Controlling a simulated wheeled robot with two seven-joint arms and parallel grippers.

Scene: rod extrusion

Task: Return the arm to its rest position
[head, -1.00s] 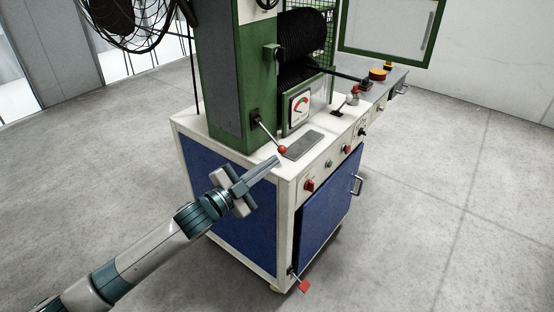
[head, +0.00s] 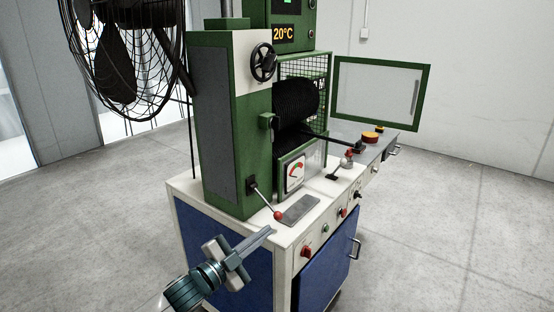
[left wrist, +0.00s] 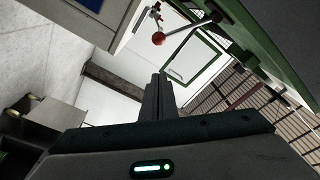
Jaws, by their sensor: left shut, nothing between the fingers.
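My left arm comes in from the bottom of the head view. Its gripper (head: 262,237) is shut and empty, with the fingers together, pointing up and right. In the picture it lies over the near left top edge of the machine's white cabinet (head: 182,184), just below the red-knobbed lever (head: 278,215). I cannot tell the exact gap between the fingertips and the cabinet. In the left wrist view the closed fingers (left wrist: 158,82) point up the picture, and the red knob (left wrist: 158,39) shows beyond them, apart from them. My right gripper is not in view.
The green extrusion machine (head: 220,120) stands on the cabinet. A black caged fan (head: 125,60) is at its left. A green-framed guard door (head: 425,100) stands open at the right. A dial gauge (head: 295,173) and several front knobs are close by. Grey floor (head: 450,230) is clear on the right.

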